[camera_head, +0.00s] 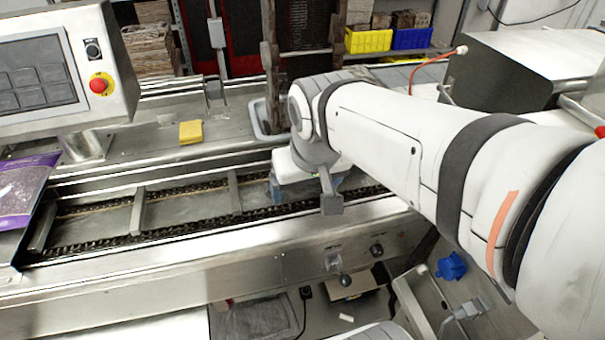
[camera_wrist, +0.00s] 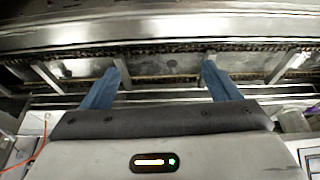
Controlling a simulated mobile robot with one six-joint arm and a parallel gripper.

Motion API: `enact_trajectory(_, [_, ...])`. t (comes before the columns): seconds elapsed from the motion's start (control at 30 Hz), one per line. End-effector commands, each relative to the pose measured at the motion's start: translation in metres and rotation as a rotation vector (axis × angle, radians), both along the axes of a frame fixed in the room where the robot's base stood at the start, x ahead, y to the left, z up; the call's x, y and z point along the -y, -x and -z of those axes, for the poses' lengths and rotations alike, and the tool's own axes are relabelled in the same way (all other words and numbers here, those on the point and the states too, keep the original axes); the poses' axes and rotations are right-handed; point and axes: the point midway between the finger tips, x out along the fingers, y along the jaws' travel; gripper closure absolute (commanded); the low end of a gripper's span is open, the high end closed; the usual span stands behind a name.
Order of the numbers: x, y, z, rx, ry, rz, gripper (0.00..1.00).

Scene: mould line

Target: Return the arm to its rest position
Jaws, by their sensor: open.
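My gripper (camera_wrist: 160,82) shows in the wrist view with its two blue fingers wide apart and nothing between them. It hangs over the metal conveyor channel (camera_wrist: 160,66) with its chains and cross bars. In the head view my white arm reaches in from the right, and its wrist is above the conveyor (camera_head: 125,205). The fingers are mostly hidden behind the wrist there; a bit of blue (camera_head: 283,188) shows below it.
A control panel (camera_head: 50,75) with a red stop button (camera_head: 99,85) stands at the left. A yellow cloth (camera_head: 190,132) lies on the metal top. A purple bag (camera_head: 25,190) is at the left edge. Yellow (camera_head: 368,40) and blue (camera_head: 411,38) crates stand at the back.

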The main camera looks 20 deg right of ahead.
Motion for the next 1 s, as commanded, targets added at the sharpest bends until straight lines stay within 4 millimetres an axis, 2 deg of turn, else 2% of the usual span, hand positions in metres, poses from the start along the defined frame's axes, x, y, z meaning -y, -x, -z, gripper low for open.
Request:
enact_trajectory(0.03, [0.004, 0.016, 0.008, 0.001, -0.001, 0.003, 0.17])
enact_trajectory(0.1, [0.006, 0.032, 0.017, -0.001, 0.0, 0.001, 0.17])
enact_trajectory(0.23, [0.015, 0.046, 0.027, -0.003, -0.001, 0.001, 0.17])
enact_trajectory(0.57, [0.015, 0.047, 0.031, -0.006, -0.001, 0.0, 0.17])
enact_trajectory(0.8, [0.015, 0.045, 0.069, -0.028, -0.003, 0.006, 0.17])
enact_trajectory(1.0, [0.016, 0.044, 0.068, -0.033, -0.003, 0.007, 0.17])
